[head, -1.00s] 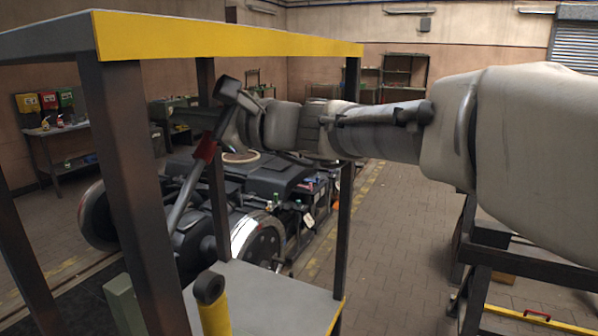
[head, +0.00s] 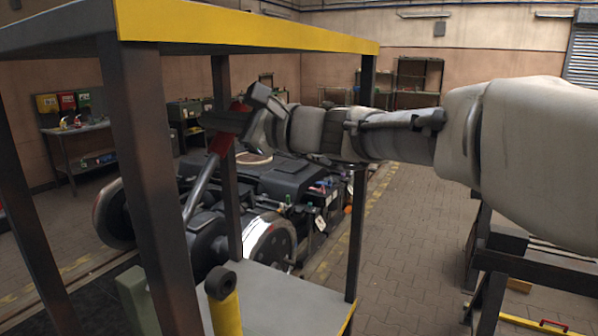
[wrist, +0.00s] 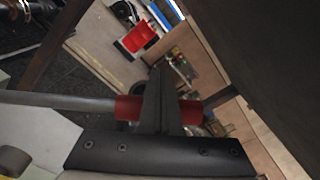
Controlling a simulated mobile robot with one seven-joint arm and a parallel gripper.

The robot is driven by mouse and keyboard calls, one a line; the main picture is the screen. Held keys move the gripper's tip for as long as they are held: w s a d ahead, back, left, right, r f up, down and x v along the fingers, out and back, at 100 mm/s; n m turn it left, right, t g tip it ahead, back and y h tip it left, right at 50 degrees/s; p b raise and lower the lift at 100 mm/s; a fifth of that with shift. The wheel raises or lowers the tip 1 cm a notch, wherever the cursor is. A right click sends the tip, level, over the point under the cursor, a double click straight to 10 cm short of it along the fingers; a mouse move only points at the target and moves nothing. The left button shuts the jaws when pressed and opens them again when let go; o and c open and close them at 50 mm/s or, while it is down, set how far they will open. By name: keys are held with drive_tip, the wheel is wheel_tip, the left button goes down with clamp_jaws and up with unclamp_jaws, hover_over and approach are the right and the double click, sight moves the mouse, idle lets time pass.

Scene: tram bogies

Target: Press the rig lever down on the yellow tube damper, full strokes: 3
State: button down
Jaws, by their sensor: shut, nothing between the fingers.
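The rig lever (head: 200,183) is a grey bar that slants up to a red grip (head: 221,140), inside the dark rig frame. My gripper (head: 218,121) is shut and empty, lying across the red grip, with some red showing above and below the fingers. In the wrist view the shut fingers (wrist: 158,102) cross in front of the red grip (wrist: 128,107), with red on both sides; whether they touch it I cannot tell. The yellow tube damper (head: 226,312) stands low at the front, its dark eye end up. Its lower part is out of view.
The rig's dark post (head: 150,190) and yellow-edged top beam (head: 240,27) stand close around the lever. A grey plate (head: 290,300) lies below. A bogie with wheels (head: 268,245) is behind. Open paved floor (head: 405,240) lies to the right.

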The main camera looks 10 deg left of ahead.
sight(230, 135)
drive_tip(key=shift+w+f, duration=0.2)
drive_tip(key=shift+w, duration=0.1)
drive_tip(key=shift+w+d+f, duration=0.1)
drive_tip(key=shift+w+d+f+b, duration=0.2)
drive_tip(key=shift+w+f+b, duration=0.35)
drive_tip(key=shift+w+f, duration=0.1)
drive_tip(key=shift+w+d+f+b, duration=0.15)
drive_tip(key=shift+w+f+b, duration=0.4)
drive_tip(key=shift+w+f, duration=0.05)
drive_tip(key=shift+w+d+f+b, duration=0.15)
drive_tip(key=shift+w+f+b, duration=0.4)
drive_tip(key=shift+f, duration=0.2)
drive_tip(key=shift+w+d+f+b, duration=0.15)
drive_tip(key=shift+w+f+b, duration=0.4)
drive_tip(key=shift+f, duration=0.2)
drive_tip(key=shift+w+d+f+b, duration=0.15)
drive_tip(key=shift+w+f+b, duration=0.45)
drive_tip(key=shift+f, duration=0.25)
drive_tip(key=shift+w+d+f+b, duration=0.15)
drive_tip(key=shift+w+f+b, duration=0.2)
drive_tip(key=shift+f+b, duration=0.45)
drive_tip(key=shift+f, duration=0.1)
